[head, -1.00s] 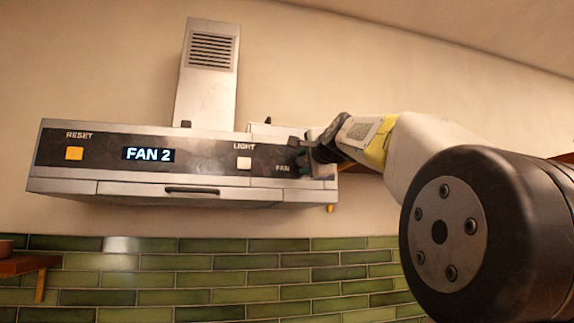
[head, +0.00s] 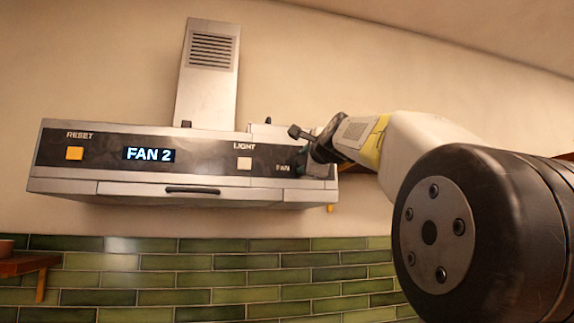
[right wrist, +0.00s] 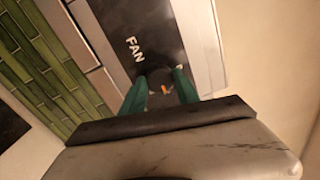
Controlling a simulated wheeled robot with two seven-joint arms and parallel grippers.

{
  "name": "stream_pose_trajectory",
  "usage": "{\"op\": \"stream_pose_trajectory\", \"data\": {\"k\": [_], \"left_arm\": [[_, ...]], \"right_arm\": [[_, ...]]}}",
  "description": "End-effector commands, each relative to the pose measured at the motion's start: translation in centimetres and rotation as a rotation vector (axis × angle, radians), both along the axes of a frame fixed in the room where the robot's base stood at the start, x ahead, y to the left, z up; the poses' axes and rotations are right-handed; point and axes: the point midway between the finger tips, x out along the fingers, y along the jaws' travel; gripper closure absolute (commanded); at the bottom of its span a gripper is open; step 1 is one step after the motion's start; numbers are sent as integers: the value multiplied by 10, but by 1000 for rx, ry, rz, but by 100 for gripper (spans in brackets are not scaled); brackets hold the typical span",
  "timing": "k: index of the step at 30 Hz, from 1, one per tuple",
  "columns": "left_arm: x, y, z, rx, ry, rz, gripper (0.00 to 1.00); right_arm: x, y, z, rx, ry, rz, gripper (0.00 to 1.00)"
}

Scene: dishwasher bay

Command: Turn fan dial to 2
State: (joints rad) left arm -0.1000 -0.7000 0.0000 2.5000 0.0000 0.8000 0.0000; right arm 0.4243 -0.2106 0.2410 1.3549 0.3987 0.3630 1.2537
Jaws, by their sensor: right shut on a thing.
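The range hood (head: 60,187) hangs on the wall with a dark control panel. Its display (head: 148,154) reads "FAN 2". The fan dial sits at the panel's right end beside the "FAN" label and is mostly hidden by my right gripper (head: 303,166) in the head view. In the right wrist view, the dark fan dial (right wrist: 161,76) with an orange mark lies between the two green fingers of my right gripper (right wrist: 160,82), which is shut on it. My left gripper is not in view.
An orange reset button (head: 74,153) and a white light button (head: 244,163) are on the same panel. A drawer-like front with a dark handle (head: 193,190) is below. Green tiles (head: 200,262) cover the wall underneath, and a wooden shelf (head: 25,264) stands at left.

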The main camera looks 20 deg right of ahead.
Motion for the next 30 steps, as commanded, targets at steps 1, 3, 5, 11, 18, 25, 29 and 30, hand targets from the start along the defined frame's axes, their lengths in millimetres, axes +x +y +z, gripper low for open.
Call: {"op": "stream_pose_trajectory", "data": {"k": [1, 3, 5, 11, 18, 25, 29, 30], "left_arm": [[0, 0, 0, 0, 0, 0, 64], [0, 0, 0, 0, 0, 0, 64], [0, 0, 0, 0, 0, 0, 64], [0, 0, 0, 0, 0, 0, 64], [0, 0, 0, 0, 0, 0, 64], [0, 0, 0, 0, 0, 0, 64], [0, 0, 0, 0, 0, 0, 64], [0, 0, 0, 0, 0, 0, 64]], "right_arm": [[0, 0, -1, 0, 2, 0, 100], [0, 0, -1, 0, 2, 0, 61], [0, 0, -1, -1, 2, 0, 50], [0, 0, -1, -1, 1, 0, 41], [-6, 0, 0, -2, 1, -1, 41], [-44, 3, -2, -1, -1, 0, 41], [-64, 4, -4, -2, 0, 0, 41], [-68, 4, -5, -2, 0, 0, 41]]}}
